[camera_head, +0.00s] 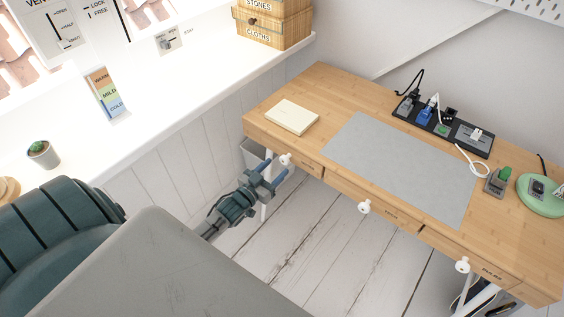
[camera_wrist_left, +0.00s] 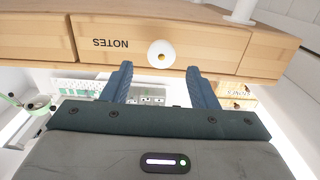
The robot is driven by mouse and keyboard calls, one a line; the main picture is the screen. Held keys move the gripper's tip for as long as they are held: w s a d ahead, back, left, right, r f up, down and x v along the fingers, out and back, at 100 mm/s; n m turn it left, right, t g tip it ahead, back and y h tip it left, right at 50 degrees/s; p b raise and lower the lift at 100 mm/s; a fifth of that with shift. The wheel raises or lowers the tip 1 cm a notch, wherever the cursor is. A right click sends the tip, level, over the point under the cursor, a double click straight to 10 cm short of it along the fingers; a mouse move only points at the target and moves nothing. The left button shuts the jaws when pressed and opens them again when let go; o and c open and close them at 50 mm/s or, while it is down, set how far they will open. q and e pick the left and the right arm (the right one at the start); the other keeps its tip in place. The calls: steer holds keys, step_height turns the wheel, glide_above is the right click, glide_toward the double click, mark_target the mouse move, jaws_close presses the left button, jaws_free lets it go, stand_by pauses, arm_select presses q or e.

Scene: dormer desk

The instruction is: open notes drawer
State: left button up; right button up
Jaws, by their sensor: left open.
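The notes drawer (camera_wrist_left: 112,43) shows in the left wrist view, its NOTES label upside down. Its round white knob (camera_wrist_left: 161,54) is just beyond my fingertips, roughly midway between them. In the head view this drawer (camera_head: 308,169) is at the left end of the wooden desk (camera_head: 330,96), its front flush with the desk. Its knob (camera_head: 285,159) stands out from the front. My left gripper (camera_head: 274,173) is open and empty close to this knob, with nothing between its fingers (camera_wrist_left: 160,78). Whether a finger touches the knob I cannot tell. My right gripper is not in view.
Two more drawers have white knobs, a middle one (camera_head: 364,206) and a right one (camera_head: 463,265). A cream notepad (camera_head: 292,117), grey mat (camera_head: 400,168) and black power strip (camera_head: 443,127) lie on the desk. A white ledge runs along the left.

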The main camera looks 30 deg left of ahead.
mark_target(283, 161)
arm_select(q)
steer(key=shift+w+d+p, duration=0.15)
steer(key=shift+w+p, duration=0.15)
steer(key=shift+w, duration=2)
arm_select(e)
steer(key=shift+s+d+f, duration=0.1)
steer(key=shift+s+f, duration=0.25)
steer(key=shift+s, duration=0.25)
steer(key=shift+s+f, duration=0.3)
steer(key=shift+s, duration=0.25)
arm_select(q)
steer(key=shift+f, duration=0.1)
